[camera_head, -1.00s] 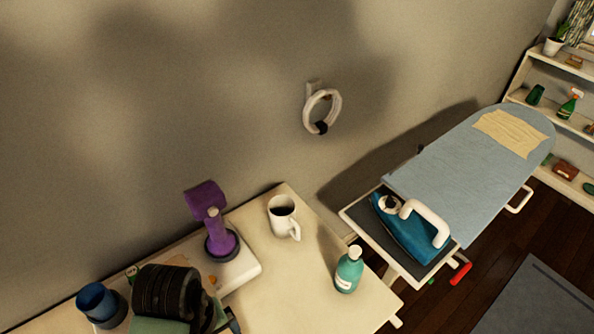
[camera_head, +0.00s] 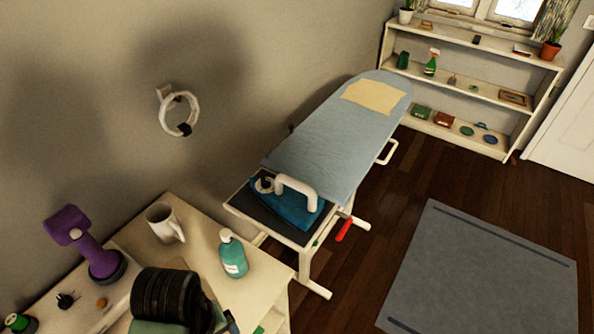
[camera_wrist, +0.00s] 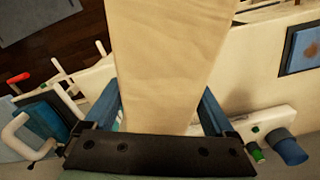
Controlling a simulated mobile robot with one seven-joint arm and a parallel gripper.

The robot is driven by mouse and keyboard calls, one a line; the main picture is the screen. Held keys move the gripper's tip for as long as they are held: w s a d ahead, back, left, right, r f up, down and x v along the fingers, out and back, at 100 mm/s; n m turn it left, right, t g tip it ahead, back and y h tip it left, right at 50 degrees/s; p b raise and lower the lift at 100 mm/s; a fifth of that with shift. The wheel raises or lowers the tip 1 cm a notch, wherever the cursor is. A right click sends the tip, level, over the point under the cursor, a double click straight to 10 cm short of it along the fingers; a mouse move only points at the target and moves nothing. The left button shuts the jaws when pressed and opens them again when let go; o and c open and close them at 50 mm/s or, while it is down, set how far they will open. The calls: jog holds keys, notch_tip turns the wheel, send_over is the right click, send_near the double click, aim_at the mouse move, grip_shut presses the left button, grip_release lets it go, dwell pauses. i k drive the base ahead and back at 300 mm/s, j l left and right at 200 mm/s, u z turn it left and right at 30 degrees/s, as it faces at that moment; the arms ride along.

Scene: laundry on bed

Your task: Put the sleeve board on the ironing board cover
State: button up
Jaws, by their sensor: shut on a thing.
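The sleeve board (camera_wrist: 165,45) is a long beige padded piece in the wrist view. It runs from between my fingers up to the top edge, where its far end is cut off. My gripper (camera_wrist: 160,98) is shut on it, with a blue finger along each side. The ironing board cover (camera_head: 330,140) is blue-grey and lies on the ironing board along the wall in the head view. A flat beige cloth (camera_head: 373,96) lies on its far end. In the head view the sleeve board and my fingers cannot be made out.
A blue iron (camera_head: 293,205) with a white handle stands on the rest at the board's near end. A white mug (camera_head: 163,222), a teal bottle (camera_head: 232,255) and a purple dumbbell-like object (camera_head: 88,243) stand on the near table. Shelves (camera_head: 470,90) stand behind. Open floor with a grey rug (camera_head: 485,265) lies right.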

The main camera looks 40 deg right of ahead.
aim_at(343, 132)
jog(key=z, duration=1.4)
jog(key=i+z, duration=0.1)
jog(key=z, duration=0.3)
jog(key=i+l+z, duration=0.1)
jog(key=z, duration=0.7)
jog(key=i+j, duration=0.1)
jog(key=i, duration=0.55)
jog(key=i+j+u, duration=0.15)
jog(key=i, duration=0.5)
jog(key=i+u, duration=0.45)
jog(key=i, duration=0.2)
jog(key=i+l+u, duration=0.2)
jog(key=i+u, duration=0.3)
jog(key=i, duration=0.15)
jog(key=i+u, duration=0.75)
jog(key=i+l+u, duration=0.15)
jog(key=i+u, duration=0.25)
jog(key=u, duration=1.35)
jog(key=k+j, duration=0.05)
